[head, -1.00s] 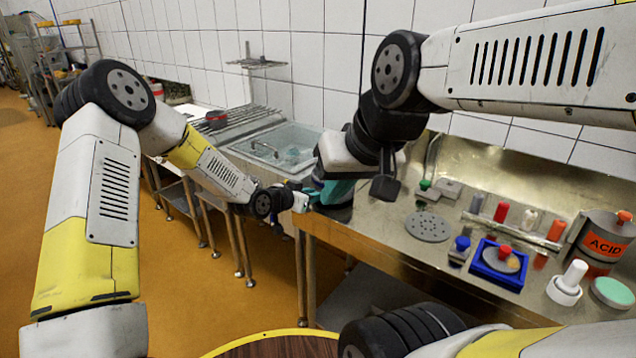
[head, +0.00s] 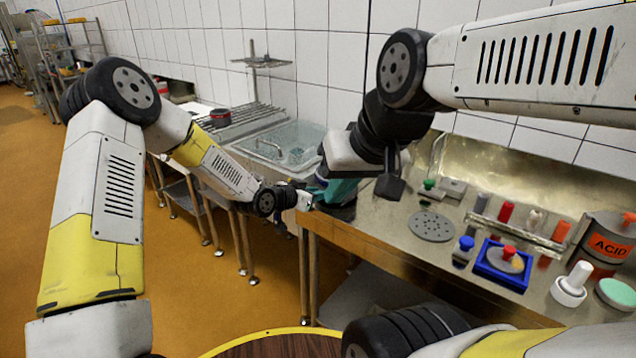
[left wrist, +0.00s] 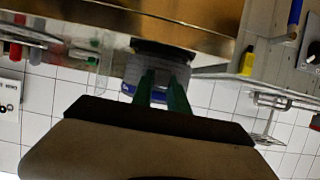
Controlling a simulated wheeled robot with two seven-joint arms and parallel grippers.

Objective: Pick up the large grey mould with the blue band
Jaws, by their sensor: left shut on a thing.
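In the left wrist view the large grey mould (left wrist: 203,69) with a blue band (left wrist: 128,89) is at the metal worktop, which shows upside down there. My left gripper (left wrist: 163,82) has its two green fingers shut on the mould's side. A dark patch lies between the mould and the worktop, so I cannot tell whether they touch. In the head view my left gripper (head: 304,199) reaches the worktop's left end, and my right arm hides most of the mould. My right gripper (head: 338,189) hangs over that spot; its teal parts show, but not its finger opening.
On the worktop (head: 400,253) stand a perforated disc (head: 431,226), a blue tray (head: 501,277), a rack of coloured bottles (head: 505,212) and an ACID can (head: 606,245). A sink (head: 285,145) lies to the left. A round wooden table (head: 280,346) is at the front.

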